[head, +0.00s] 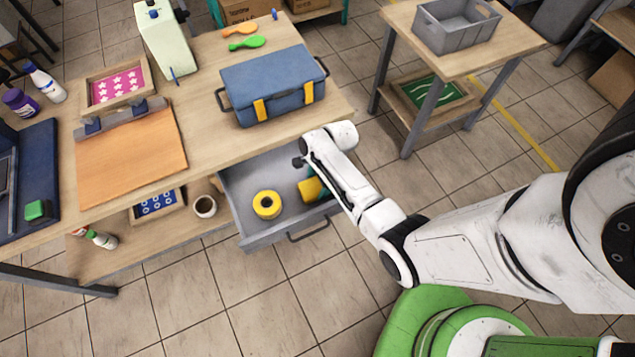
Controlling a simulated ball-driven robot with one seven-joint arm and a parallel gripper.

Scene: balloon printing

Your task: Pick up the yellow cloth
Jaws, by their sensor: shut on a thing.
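The yellow cloth (311,189) shows as a small yellow patch at the right side of the open grey drawer (245,188), partly hidden behind my forearm. A dark green thing touches or lies beside it. My gripper (301,163) is over the right part of the drawer, close to the cloth. It is shut on the yellow cloth, though my arm hides most of the fingers and the grip itself.
A yellow tape roll (267,204) lies in the drawer, left of the cloth. A blue toolbox (270,85) stands on the wooden table (205,85) above. A side table with a grey bin (457,28) stands at the upper right. Tiled floor is clear in front.

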